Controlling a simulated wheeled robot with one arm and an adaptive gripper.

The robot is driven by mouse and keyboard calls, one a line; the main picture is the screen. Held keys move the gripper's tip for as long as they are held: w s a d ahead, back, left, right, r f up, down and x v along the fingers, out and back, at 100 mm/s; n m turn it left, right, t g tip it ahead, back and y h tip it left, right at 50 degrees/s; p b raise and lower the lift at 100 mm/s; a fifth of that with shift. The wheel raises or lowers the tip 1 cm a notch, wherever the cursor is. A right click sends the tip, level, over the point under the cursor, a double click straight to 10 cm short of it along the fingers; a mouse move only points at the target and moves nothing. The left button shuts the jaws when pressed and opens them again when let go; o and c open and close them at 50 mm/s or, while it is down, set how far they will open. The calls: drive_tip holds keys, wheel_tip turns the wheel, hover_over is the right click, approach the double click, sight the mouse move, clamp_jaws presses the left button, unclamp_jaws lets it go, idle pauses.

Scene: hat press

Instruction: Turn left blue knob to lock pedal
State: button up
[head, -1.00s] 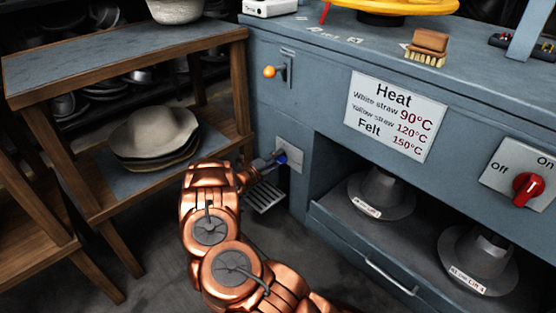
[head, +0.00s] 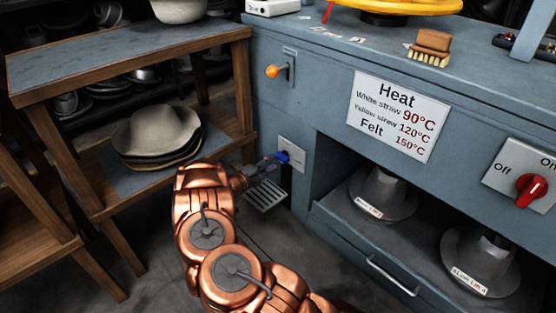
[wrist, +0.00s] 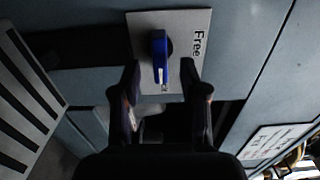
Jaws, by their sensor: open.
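The blue knob (wrist: 159,57) sits on a light plate (wrist: 196,25) marked "Free" in the wrist view. Its white-tipped end lies toward my gripper. My gripper (wrist: 160,75) is open, with one finger on each side of the knob's near end; I cannot tell whether either finger touches it. In the head view the knob (head: 283,157) shows at the tip of my gripper (head: 272,163), on the blue press front. The slatted metal pedal (head: 266,196) is low down below it, and also shows at the left of the wrist view (wrist: 25,100).
A wooden shelf (head: 130,60) with stacked hats (head: 158,135) stands close to the left of my arm. An orange-tipped lever (head: 272,71) is above the knob. A compartment with hat forms (head: 383,196) opens to the right, with a red switch (head: 530,188) beyond.

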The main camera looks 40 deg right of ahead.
drive_tip(key=a, duration=0.7)
idle(0.4)
